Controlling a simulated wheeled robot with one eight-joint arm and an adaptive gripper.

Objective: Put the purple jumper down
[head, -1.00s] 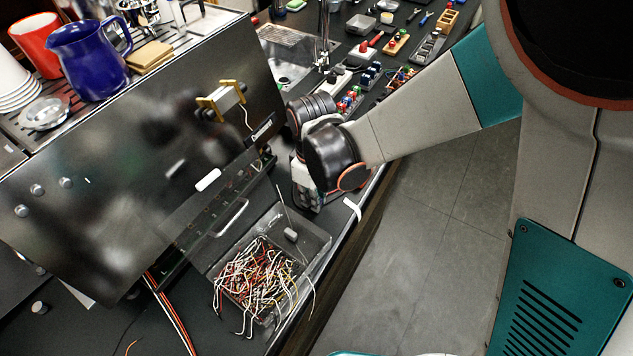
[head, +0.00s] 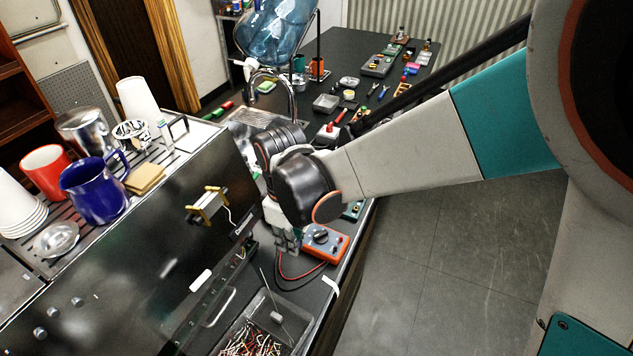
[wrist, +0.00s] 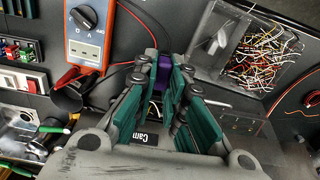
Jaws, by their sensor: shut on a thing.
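The purple jumper (wrist: 163,73) shows in the wrist view as a small purple block between the fingertips of my gripper (wrist: 163,66). My gripper is shut on it, and the green finger pads hide part of it. In the head view my gripper (head: 286,242) points down over the dark counter, close in front of the brewer (head: 120,265). The jumper cannot be made out in the head view. Whether it touches anything below is hard to tell.
An orange multimeter (head: 325,243) with red and black leads lies just right of my gripper. A clear bin of wires (head: 300,311) sits nearer along the counter. A sink and several small parts lie beyond. A blue pitcher (head: 95,190) stands on the brewer's top.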

